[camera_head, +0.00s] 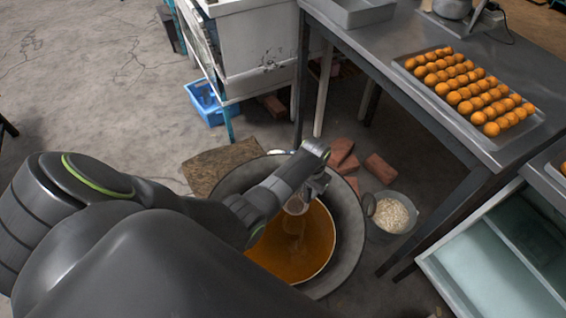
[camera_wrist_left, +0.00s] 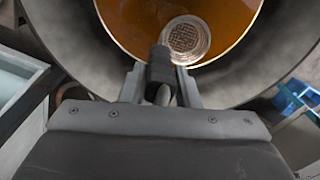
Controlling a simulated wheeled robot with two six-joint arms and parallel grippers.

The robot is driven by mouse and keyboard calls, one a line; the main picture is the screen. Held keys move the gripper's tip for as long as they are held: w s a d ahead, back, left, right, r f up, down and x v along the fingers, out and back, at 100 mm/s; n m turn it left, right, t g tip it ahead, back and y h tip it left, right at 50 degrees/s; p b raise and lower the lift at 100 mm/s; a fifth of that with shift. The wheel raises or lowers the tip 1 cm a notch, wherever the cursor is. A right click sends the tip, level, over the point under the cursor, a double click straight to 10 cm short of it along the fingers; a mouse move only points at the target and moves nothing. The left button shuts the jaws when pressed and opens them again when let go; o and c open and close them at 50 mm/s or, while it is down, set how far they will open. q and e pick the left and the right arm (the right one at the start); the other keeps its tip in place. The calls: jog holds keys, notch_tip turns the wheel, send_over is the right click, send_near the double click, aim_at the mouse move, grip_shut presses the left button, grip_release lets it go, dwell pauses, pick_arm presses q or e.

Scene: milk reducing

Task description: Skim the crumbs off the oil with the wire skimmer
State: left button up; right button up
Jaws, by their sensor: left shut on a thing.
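My left gripper (camera_head: 314,184) reaches over the wide dark pan and is shut on the dark handle of the wire skimmer (camera_head: 295,205). In the left wrist view the handle (camera_wrist_left: 161,68) sits between the fingers of the left gripper (camera_wrist_left: 160,88). The skimmer's round mesh head (camera_wrist_left: 186,40) shows there against the oil (camera_wrist_left: 225,22). I cannot tell how deep the head is. The amber oil (camera_head: 312,250) fills the middle of the pan, and my arm hides its left part. No crumbs can be made out. My right gripper is not in view.
The pan's broad grey rim (camera_head: 350,225) stands on the floor. A bucket of pale contents (camera_head: 391,214) and loose bricks (camera_head: 380,168) lie to its right. A metal table (camera_head: 400,75) holds a tray of orange balls (camera_head: 470,88). A blue crate (camera_head: 205,103) stands behind.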

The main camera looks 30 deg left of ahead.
pick_arm(q)
notch_tip(320, 180, up, 7)
jog(key=p, duration=0.6)
jog(key=shift+r, duration=1.25)
jog(key=shift+f, duration=0.1)
